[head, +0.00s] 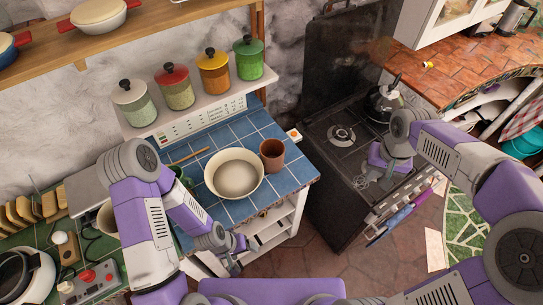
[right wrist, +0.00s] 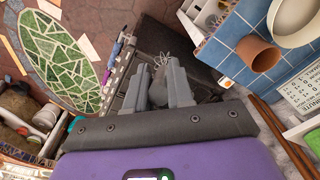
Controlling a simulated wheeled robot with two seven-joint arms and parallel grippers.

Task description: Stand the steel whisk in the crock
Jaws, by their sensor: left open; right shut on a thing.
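The steel whisk shows as thin wire loops (head: 361,182) below my right gripper (head: 376,168) in the head view, above the front of the black stove. In the right wrist view the whisk's wires (right wrist: 165,59) stick out beyond the fingers of my right gripper (right wrist: 158,84), which is shut on it; its handle is mostly hidden. The crock, a brown terracotta pot (head: 272,154), stands upright on the blue tiled counter, apart from the gripper; it also shows in the right wrist view (right wrist: 262,57). My left gripper (head: 240,243) is open at the counter's front edge.
A cream bowl (head: 234,174) stands just left of the crock. A wooden stick (head: 189,156) lies behind it on the blue counter (head: 236,131). Several lidded canisters line the shelf above. A dark kettle (head: 384,100) sits on the stove (head: 325,150), right of the counter.

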